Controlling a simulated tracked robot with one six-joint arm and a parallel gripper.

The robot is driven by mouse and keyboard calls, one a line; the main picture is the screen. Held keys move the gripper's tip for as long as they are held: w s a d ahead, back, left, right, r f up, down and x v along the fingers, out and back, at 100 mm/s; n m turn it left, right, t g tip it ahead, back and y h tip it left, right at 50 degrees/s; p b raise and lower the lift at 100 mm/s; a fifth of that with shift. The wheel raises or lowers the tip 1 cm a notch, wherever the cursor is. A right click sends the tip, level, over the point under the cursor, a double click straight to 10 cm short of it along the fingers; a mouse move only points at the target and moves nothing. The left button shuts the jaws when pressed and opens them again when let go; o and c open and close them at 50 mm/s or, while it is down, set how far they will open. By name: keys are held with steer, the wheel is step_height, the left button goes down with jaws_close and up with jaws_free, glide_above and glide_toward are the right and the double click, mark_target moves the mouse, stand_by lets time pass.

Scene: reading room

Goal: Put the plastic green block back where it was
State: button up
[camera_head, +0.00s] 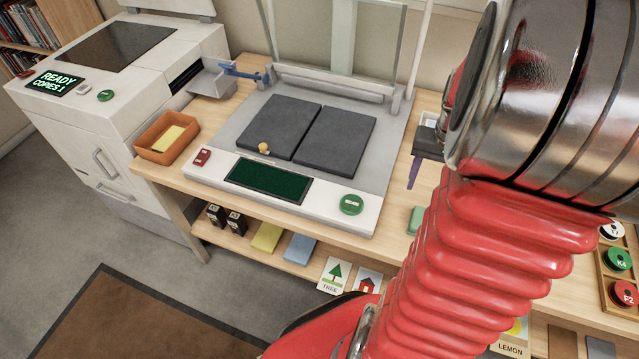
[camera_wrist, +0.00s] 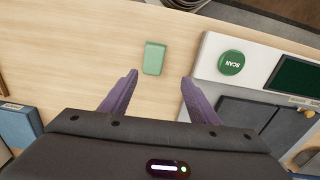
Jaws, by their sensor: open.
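The green block (camera_wrist: 154,57) lies on the wooden tabletop, just beyond and between the tips of my gripper (camera_wrist: 160,77) in the wrist view. The purple fingers are spread apart with nothing between them, and no finger touches the block. In the head view the green block (camera_head: 415,220) shows only in part, cut off by my red arm. My gripper (camera_head: 412,180) shows there with one purple finger pointing down behind the block, right of the scanner.
A scanner (camera_head: 362,217) with dark pads and a green SCAN button (camera_head: 352,204) stands left of the block. An orange tray (camera_head: 148,151) and a copier (camera_head: 90,120) are further left. Labelled round discs (camera_head: 617,259) sit in a wooden rack at right. Bare tabletop surrounds the block.

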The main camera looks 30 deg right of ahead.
steer(key=w+a+r+n+t+h, duration=0.1)
steer(key=w+a+r+n, duration=0.2)
steer(key=a, duration=0.4)
steer(key=w+a+r+n+t, duration=0.1)
steer(key=w+a+r, duration=0.1)
steer(key=a+r, duration=0.4)
steer(key=s+a+r+n+t, duration=0.1)
steer(key=a+r+n, duration=0.1)
steer(key=a, duration=0.7)
steer(key=s+a+r+n+t+y, duration=0.1)
steer(key=s+a+r+n+t, duration=0.1)
steer(key=a, duration=0.6)
steer(key=shift+a+r+n, duration=0.4)
steer(key=shift+r+n, duration=0.2)
steer(key=shift+n, duration=0.1)
